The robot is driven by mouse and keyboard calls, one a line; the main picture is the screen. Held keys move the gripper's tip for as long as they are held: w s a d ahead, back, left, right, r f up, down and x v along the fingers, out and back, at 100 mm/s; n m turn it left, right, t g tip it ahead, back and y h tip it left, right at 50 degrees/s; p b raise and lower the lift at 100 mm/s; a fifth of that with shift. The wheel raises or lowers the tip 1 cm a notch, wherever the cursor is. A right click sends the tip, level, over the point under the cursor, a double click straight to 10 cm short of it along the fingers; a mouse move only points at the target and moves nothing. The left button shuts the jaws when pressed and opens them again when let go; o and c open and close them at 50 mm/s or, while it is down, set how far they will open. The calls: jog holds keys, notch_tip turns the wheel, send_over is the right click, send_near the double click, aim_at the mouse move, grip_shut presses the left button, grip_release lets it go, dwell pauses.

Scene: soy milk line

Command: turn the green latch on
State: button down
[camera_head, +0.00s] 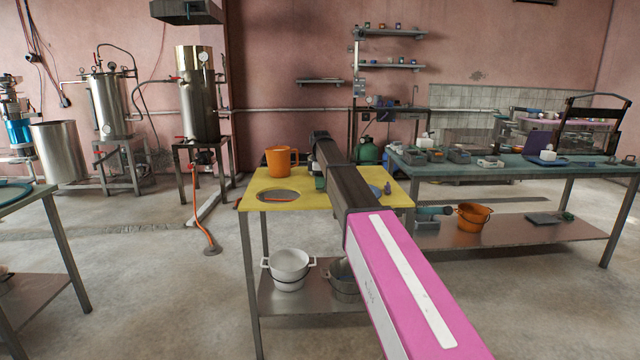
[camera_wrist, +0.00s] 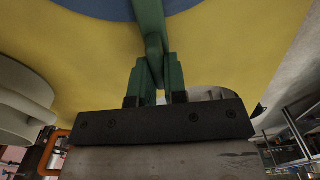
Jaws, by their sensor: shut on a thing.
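In the wrist view my gripper (camera_wrist: 157,68) has its two green fingers close together over the yellow tabletop (camera_wrist: 235,50). They are shut on a dark green upright piece, which I take to be the green latch (camera_wrist: 151,18). The latch runs up from between the fingers toward the top edge of the view, in front of a blue round surface (camera_wrist: 100,8). Its far end is out of view, and I cannot tell its turned position. In the head view my arm reaches over the yellow table (camera_head: 262,182) and hides the latch and most of the gripper.
A white pot (camera_head: 289,268) stands on the shelf below. A longer teal table (camera_head: 520,172) stands right.

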jog(key=c, duration=1.2)
grip_release()
jog(key=shift+o, duration=0.2)
jog(key=shift+r, duration=0.1)
notch_tip(320, 180, up, 11)
